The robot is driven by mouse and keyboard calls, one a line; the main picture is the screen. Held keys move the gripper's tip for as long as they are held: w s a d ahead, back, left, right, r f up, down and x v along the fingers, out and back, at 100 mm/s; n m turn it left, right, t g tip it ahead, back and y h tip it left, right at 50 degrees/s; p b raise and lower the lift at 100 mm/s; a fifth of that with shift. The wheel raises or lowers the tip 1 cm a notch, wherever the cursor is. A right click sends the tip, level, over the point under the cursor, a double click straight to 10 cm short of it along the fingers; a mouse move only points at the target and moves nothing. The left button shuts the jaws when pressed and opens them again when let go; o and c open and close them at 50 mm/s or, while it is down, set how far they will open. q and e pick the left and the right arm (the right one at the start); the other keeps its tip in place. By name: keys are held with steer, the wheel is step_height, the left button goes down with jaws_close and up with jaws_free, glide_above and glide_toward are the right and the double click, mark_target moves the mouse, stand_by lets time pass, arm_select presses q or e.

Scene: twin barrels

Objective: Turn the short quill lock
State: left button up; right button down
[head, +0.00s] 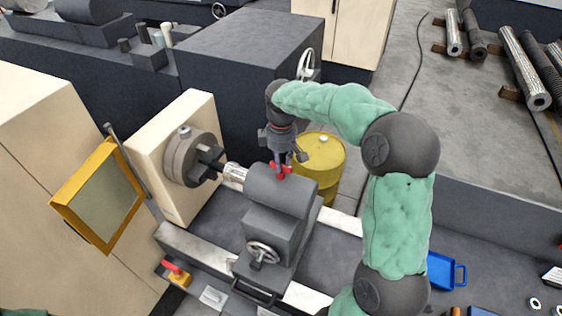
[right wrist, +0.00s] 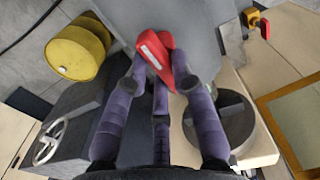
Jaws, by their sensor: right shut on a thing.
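The quill lock is a short red lever (head: 285,170) on top of the grey tailstock (head: 270,192) of the lathe. In the right wrist view the red lever (right wrist: 152,50) lies slanted between the fingertips, with a pale strip on its upper face. My right gripper (head: 279,163) reaches down onto it from above. Its purple fingers (right wrist: 160,78) are shut on the lever, and they hide part of it. The lever's pivot is not clearly visible. My left gripper is not in view.
The chuck (head: 190,157) is left of the tailstock, and a handwheel (head: 263,253) sits on the tailstock's near side. A yellow barrel (head: 327,150) stands behind it. A yellow-framed guard (head: 70,212) is at the left. A blue tray (head: 441,270) lies at the right.

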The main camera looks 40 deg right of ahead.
steer(key=shift+m, duration=0.3)
steer(key=c, duration=1)
jaws_free()
steer(key=shift+c, duration=0.2)
step_height(320, 180, up, 12)
